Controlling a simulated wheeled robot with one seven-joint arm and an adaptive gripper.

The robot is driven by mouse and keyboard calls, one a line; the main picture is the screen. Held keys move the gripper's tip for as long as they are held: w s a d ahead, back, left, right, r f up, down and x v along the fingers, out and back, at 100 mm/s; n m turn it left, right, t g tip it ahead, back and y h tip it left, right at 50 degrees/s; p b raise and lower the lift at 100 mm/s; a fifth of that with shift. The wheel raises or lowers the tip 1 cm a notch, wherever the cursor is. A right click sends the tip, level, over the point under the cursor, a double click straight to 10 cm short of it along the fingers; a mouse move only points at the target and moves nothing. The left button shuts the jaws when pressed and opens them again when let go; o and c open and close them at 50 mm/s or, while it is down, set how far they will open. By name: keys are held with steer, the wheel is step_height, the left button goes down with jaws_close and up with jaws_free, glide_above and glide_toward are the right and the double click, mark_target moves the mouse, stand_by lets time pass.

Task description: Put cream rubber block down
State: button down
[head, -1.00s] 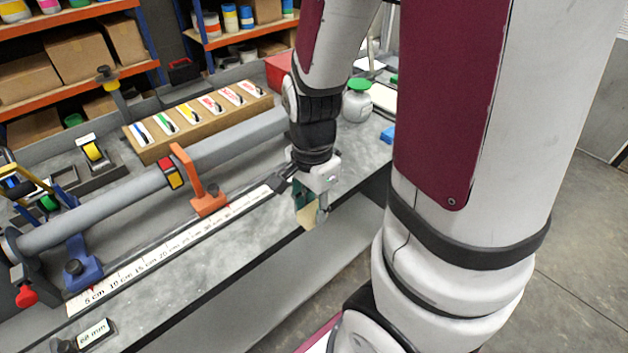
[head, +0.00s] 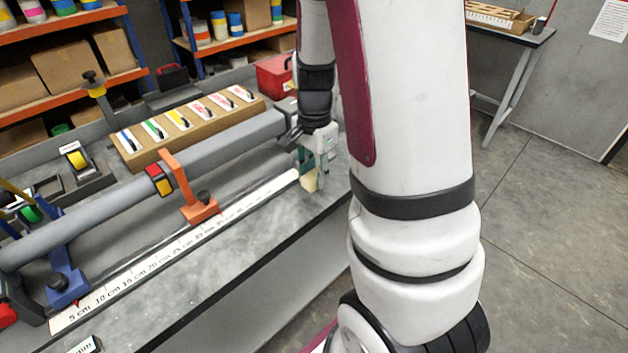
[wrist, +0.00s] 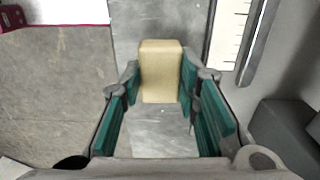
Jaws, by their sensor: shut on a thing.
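The cream rubber block (wrist: 161,70) is between the green-lined fingers of my gripper (wrist: 160,98) in the wrist view, with grey bench top around it. In the head view the block (head: 310,181) shows just below my gripper (head: 318,166), over the front part of the grey bench (head: 240,235), beyond the far end of the white ruler strip. My gripper is shut on the block. Whether the block touches the bench top cannot be told.
A white centimetre ruler (head: 160,262) runs along the bench beside a long grey tube (head: 110,212) with an orange clamp (head: 188,190).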

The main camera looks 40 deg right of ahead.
steer(key=shift+f, duration=1.2)
steer(key=shift+f, duration=0.1)
steer(key=c, duration=1.2)
jaws_free()
